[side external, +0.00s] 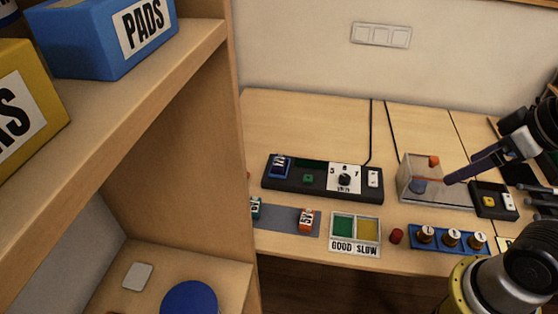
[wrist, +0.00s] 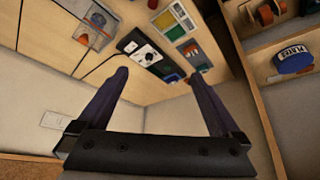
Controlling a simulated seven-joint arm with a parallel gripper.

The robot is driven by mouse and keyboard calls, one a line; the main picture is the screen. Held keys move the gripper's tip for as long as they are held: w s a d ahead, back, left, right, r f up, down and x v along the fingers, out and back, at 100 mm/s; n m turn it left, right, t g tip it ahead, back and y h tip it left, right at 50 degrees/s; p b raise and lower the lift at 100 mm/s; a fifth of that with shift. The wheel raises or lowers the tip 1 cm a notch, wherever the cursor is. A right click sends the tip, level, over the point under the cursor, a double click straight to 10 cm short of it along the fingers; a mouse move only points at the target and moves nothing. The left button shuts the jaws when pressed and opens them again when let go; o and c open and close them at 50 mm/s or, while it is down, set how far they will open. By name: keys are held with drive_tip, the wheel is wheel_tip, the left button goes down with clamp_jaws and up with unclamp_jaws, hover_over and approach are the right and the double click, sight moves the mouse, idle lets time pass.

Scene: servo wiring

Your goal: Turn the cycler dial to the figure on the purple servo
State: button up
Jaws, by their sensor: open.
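The cycler (side external: 318,181) is a long black box on the table; it also shows in the wrist view (wrist: 168,70). Its dial (side external: 344,179) is a dark knob on a white plate with figures around it; its exact setting is too small to read. A dark blue or purple servo (side external: 281,167) with a white label sits at the cycler's left end; its figure is not legible. My gripper (wrist: 160,80) is open and empty, its fingers wide apart. In the side view it hangs over the clear box, right of the cycler, apart from the dial.
A clear box (side external: 436,186) holds orange and blue parts. A grey strip (side external: 282,219) with teal (side external: 256,208) and orange (side external: 307,219) servos lies in front, beside a green-and-yellow tray (side external: 355,231). A blue rack (side external: 446,239) stands right. A wooden shelf (side external: 185,68) rises at the left.

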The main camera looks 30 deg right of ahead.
drive_tip(key=c, duration=0.4)
drive_tip(key=shift+w+d+r+n, duration=0.1)
drive_tip(key=shift+n, duration=0.6)
drive_tip(key=shift+c, duration=0.3)
wheel_tip(320, 180, up, 2)
drive_tip(key=w+d+r+n, duration=0.1)
drive_tip(key=w+n, duration=0.1)
drive_tip(key=n, duration=0.1)
drive_tip(key=n+g+h, duration=0.3)
drive_tip(key=n+h, duration=0.1)
drive_tip(key=n, duration=1.2)
hover_over(345, 177)
drive_tip(key=s+a, duration=0.2)
drive_tip(key=a, duration=0.1)
wheel_tip(345, 177, down, 11)
wheel_tip(345, 177, down, 8)
drive_tip(key=a+n+g, duration=0.1)
drive_tip(key=a+n, duration=0.1)
drive_tip(key=x, duration=1.3)
drive_tip(key=shift+f, duration=0.35)
